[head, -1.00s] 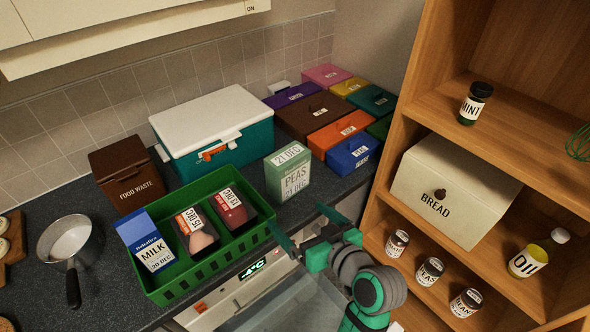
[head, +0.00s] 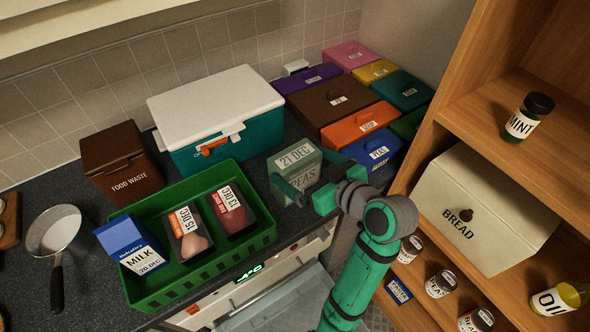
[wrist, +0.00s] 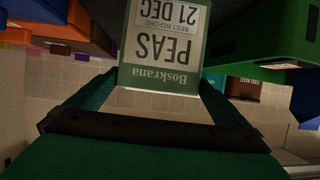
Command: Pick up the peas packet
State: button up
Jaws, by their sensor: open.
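The peas packet (head: 297,160) is a green box with a white date label reading 21 DEC. It stands upright on the dark counter, right of the green crate. My gripper (head: 304,192) is open at the packet's near side, covering part of its lower front. In the wrist view the peas packet (wrist: 163,45) appears upside down, straight ahead between the lines of my two open fingers (wrist: 158,88). I cannot tell whether the fingertips reach past its front face or touch it.
The green crate (head: 196,265) holds a milk carton (head: 131,245) and two meat packs. A white-lidded teal cooler (head: 215,115) stands behind. Coloured boxes, including a blue one (head: 374,151), crowd the right. A wooden shelf (head: 470,110) with a bread bin (head: 480,210) bounds the right side.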

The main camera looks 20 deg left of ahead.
aim_at(287, 155)
jog(key=shift+x, duration=3.75)
jog(key=shift+w+r, duration=0.15)
jog(key=shift+r, duration=0.05)
jog(key=shift+c, duration=0.3)
jog(key=c, duration=1.1)
